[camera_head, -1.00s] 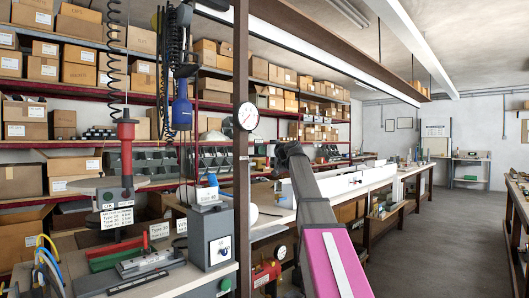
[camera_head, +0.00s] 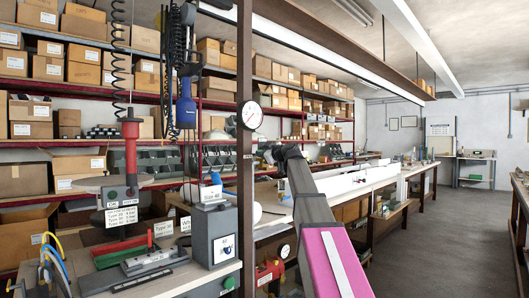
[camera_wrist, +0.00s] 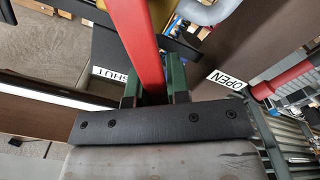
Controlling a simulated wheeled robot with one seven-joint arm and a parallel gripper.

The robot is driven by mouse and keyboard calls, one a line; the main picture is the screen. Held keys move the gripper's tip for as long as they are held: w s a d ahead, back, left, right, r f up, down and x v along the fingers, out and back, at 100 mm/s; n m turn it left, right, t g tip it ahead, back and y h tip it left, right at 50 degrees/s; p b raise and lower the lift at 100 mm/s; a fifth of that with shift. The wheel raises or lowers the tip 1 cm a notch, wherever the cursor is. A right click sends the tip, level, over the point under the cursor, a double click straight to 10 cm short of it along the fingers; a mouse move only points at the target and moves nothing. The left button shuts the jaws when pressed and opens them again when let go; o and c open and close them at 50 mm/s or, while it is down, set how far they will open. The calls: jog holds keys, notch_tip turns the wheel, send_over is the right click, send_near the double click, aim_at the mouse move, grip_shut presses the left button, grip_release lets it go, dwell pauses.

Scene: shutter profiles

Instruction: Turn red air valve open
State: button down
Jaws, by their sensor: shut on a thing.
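The red valve lever (camera_wrist: 136,45) shows in the wrist view as a long flat red bar running from the top edge down into my gripper. My gripper (camera_wrist: 155,92) is shut on it, with green fingers on both sides of the bar. A white SHUT label (camera_wrist: 110,74) lies left of the lever and a white OPEN label (camera_wrist: 226,78) lies to its right. The lever's held end is hidden between the fingers, and its pivot is not clear to me. In the head view my arm reaches forward, but my gripper cannot be made out there.
A red pipe-like part (camera_wrist: 284,80) lies at the right of the wrist view. In the head view a brown post with a gauge (camera_head: 250,115) stands beside my arm. A workbench with a grey box (camera_head: 212,235) is at the left. The aisle floor (camera_head: 425,240) is clear.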

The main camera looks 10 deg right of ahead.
jog(key=shift+s+a+f+n, duration=0.15)
jog(key=shift+a+f+n, duration=0.15)
jog(key=shift+n, duration=0.45)
jog(key=shift+s+a+f+n, duration=0.2)
jog(key=shift+f+n, duration=0.15)
jog(key=shift+n, duration=0.35)
jog(key=shift+s+a+f+n, duration=0.2)
jog(key=shift+f+n, duration=0.15)
jog(key=shift+n, duration=0.4)
jog(key=c, duration=1.1)
grip_release()
